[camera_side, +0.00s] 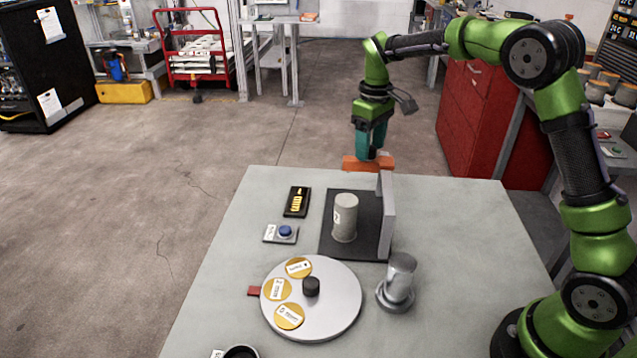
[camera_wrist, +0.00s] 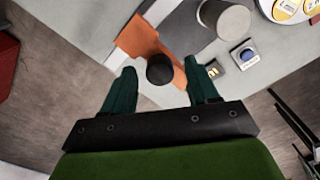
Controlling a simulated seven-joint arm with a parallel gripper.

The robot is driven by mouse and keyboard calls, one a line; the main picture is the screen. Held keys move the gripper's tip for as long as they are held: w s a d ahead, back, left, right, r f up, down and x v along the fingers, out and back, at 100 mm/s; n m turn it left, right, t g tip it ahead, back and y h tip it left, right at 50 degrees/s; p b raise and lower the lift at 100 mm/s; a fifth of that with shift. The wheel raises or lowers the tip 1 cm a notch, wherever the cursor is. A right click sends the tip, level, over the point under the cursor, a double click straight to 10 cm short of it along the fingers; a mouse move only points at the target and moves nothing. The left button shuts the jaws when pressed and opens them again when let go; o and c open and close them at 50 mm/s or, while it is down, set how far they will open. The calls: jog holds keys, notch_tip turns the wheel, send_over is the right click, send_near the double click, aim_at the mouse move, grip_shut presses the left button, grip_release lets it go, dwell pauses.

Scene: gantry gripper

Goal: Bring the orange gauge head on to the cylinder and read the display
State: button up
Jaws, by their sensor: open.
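The orange gauge head (camera_side: 364,164) is at the far edge of the table, beside an upright grey plate. In the wrist view the gauge head (camera_wrist: 178,83) carries a round black knob (camera_wrist: 160,70). My gripper (camera_side: 371,152) is just above it, fingers pointing down. In the wrist view the fingers are spread apart, with the knob between and beyond their tips; no contact is clear. The grey cylinder (camera_side: 345,218) stands upright on a dark base plate, apart from the gauge head. The black display (camera_side: 297,202) shows yellow marks; in the wrist view a finger partly hides it.
A blue button (camera_side: 285,231) sits in front of the display. A round turntable (camera_side: 338,305) with several yellow discs and a grey metal stand (camera_side: 400,283) are nearer the camera. The upright grey plate (camera_side: 387,215) borders the cylinder's right side. The table's right part is clear.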

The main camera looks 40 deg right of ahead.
jog(key=shift+f, duration=0.1)
grip_shut()
dwell(0.3)
jog(key=shift+a, duration=0.1)
jog(key=s+a, duration=0.7)
jog(key=shift+s, duration=0.1)
grip_release()
notch_tip(320, 180, up, 17)
dwell(0.6)
